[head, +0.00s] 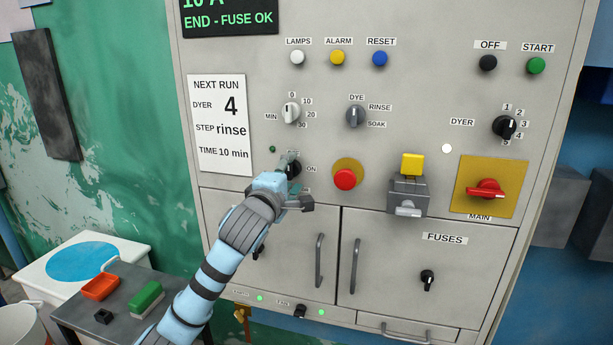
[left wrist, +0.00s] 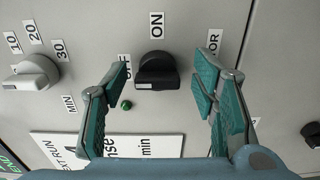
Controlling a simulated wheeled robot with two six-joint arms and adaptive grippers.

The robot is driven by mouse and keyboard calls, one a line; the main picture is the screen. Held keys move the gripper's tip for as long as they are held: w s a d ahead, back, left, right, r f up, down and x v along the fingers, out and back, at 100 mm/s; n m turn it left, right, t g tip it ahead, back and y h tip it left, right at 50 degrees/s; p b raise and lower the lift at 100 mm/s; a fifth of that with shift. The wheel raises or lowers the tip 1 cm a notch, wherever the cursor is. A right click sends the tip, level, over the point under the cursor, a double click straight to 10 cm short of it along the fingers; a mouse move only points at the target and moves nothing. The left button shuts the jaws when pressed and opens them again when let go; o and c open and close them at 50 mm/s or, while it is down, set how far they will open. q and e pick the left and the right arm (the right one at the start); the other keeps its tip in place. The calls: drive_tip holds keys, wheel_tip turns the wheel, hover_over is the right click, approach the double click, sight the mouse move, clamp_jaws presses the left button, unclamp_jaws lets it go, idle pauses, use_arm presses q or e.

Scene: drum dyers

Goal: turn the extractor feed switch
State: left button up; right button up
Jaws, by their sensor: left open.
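The extractor feed switch is a black rotary knob (left wrist: 157,72) on the grey panel. In the left wrist view it has ON and OFF labels beside it, a pale mark on its near edge and a small green lamp (left wrist: 126,104) close by. A third label there is partly covered and ends in "OR". My left gripper (left wrist: 161,80) is open, with one teal finger on each side of the knob and a visible gap to both. In the head view the left gripper (head: 285,182) covers most of the knob and part of the OFF label. My right gripper is not in view.
The timer knob (head: 290,113) and step knob (head: 355,116) are above. A red button (head: 344,179) on a yellow disc sits right of the gripper. A white run card (head: 221,125) hangs at left. Cabinet doors with handles (head: 319,260) lie below.

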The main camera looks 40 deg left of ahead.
use_arm(q)
drive_tip(key=shift+s+a+r, duration=0.1)
drive_tip(key=shift+s+r, duration=0.05)
drive_tip(key=shift+s, duration=0.25)
drive_tip(key=shift+c, duration=1.1)
drive_tip(key=c, duration=0.9)
drive_tip(key=shift+c, duration=0.2)
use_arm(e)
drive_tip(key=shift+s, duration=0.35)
